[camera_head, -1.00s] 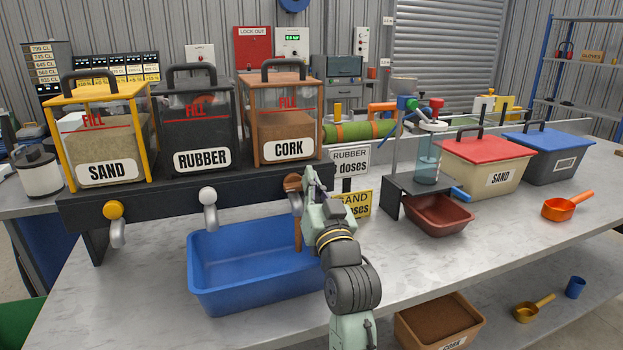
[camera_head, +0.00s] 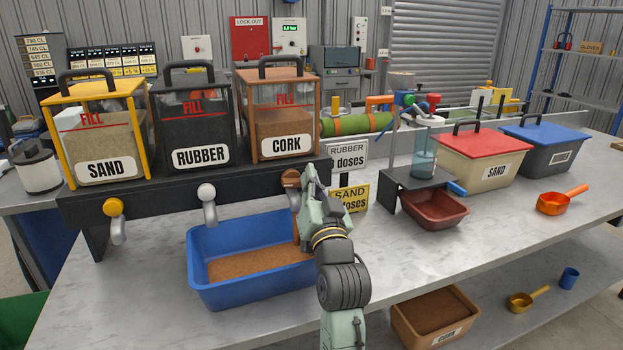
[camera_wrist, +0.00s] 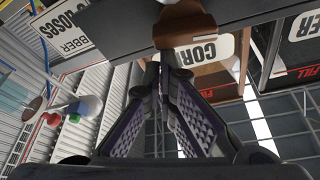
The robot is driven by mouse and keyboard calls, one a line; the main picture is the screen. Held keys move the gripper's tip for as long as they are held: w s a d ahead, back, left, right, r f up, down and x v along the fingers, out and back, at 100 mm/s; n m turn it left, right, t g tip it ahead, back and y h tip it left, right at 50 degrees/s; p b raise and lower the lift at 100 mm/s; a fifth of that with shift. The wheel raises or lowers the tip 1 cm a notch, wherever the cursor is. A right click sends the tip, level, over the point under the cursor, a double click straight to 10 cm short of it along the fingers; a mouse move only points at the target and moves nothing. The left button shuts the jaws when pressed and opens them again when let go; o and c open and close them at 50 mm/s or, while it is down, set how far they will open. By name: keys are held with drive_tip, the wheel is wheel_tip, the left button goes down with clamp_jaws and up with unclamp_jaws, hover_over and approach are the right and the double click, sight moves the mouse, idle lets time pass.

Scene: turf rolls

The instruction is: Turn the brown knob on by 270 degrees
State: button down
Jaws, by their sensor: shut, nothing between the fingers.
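The brown knob (camera_head: 291,179) sits on the dark dispenser front below the CORK bin (camera_head: 277,118), partly hidden by my arm. It also shows at the top of the wrist view (camera_wrist: 183,26). My gripper (camera_wrist: 165,58) is shut and empty, its fingertips together just below the knob in that view; whether they touch it I cannot tell. In the head view my gripper (camera_head: 310,180) is beside the knob's right side. A brown stream (camera_head: 296,228) shows under the knob, partly behind my arm. The blue tub (camera_head: 215,290) below holds a layer of brown granules (camera_head: 250,263).
A yellow knob (camera_head: 113,207) and a white knob (camera_head: 206,191) are on the same dispenser, to the left. RUBBER and SAND dose signs (camera_head: 350,199) stand close to the right of my gripper. A dark red tray (camera_head: 435,211) stands farther right. The front of the bench is clear.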

drive_tip(key=shift+f+m, duration=0.2)
drive_tip(key=shift+m, duration=0.1)
idle(0.7)
drive_tip(key=shift+w+d+f+b, duration=0.1)
drive_tip(key=shift+d+f+b, duration=0.15)
drive_tip(key=shift+f+b, duration=0.25)
idle(0.8)
idle(0.4)
